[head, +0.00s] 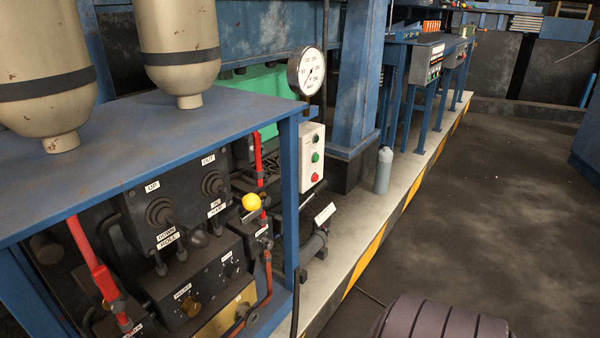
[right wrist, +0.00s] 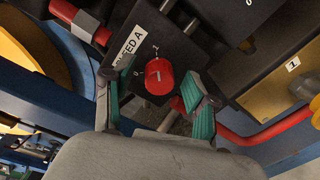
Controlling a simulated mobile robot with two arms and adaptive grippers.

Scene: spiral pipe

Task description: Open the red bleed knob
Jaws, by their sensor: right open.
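In the right wrist view the red bleed knob (right wrist: 158,77) sticks out of a dark block under a white label reading "…EED A" (right wrist: 146,30). My right gripper (right wrist: 150,88) is open, with one green-padded finger on each side of the knob. A gap shows between the knob and each pad; I cannot tell how deep the knob sits between them. My left gripper is in neither view. In the head view I cannot pick out the right gripper or the bleed knob for certain.
The head view shows a dark control panel (head: 217,270) with levers under a blue bench (head: 120,165). Red pipes (head: 95,265) and blue posts (head: 289,190) stand close around it. A pressure gauge (head: 308,72) and button box (head: 312,157) are to its right.

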